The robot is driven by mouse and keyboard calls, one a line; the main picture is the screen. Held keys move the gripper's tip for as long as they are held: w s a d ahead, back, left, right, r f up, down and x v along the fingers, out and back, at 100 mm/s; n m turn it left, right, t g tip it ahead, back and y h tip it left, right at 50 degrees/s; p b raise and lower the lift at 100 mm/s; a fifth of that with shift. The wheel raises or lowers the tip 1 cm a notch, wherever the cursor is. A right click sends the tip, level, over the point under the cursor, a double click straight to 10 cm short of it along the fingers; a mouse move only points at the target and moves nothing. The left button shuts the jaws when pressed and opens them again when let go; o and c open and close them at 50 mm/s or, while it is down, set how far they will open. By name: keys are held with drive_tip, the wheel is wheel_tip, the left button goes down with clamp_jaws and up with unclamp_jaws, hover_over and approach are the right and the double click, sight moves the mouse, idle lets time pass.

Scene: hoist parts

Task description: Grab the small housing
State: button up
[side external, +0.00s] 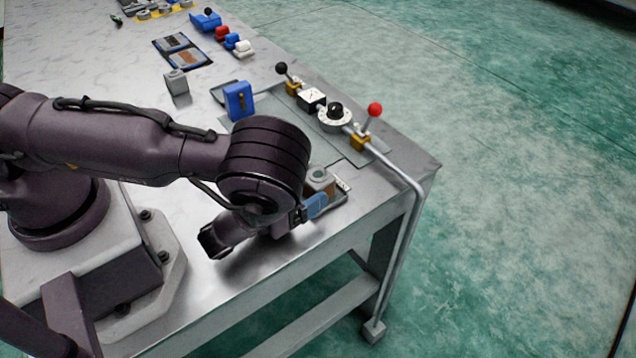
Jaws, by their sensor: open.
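A small block-shaped housing (320,179) with a grey top, a round feature on it and a brownish side is near the front right of the steel table. My gripper (313,204) is low beside it, with a blue finger showing at the housing's near side. The gripper is open. My wrist hides most of the gripper, and I cannot tell whether the finger touches the housing or where the other finger is. A second small grey block (177,82) with a round top stands farther back on the table, apart from my gripper.
A blue block (239,101) stands just behind my wrist. To the right are a black-knobbed lever (282,70), a dial (334,114) and a red-knobbed lever (374,111). Dark trays (182,50) and small coloured parts (232,41) lie farther back. The left table surface is mostly clear.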

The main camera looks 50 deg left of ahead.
sight(311, 180)
drive_tip(key=w, duration=0.4)
drive_tip(key=shift+w+a, duration=0.15)
drive_tip(key=c, duration=1.1)
drive_tip(key=shift+r, duration=0.1)
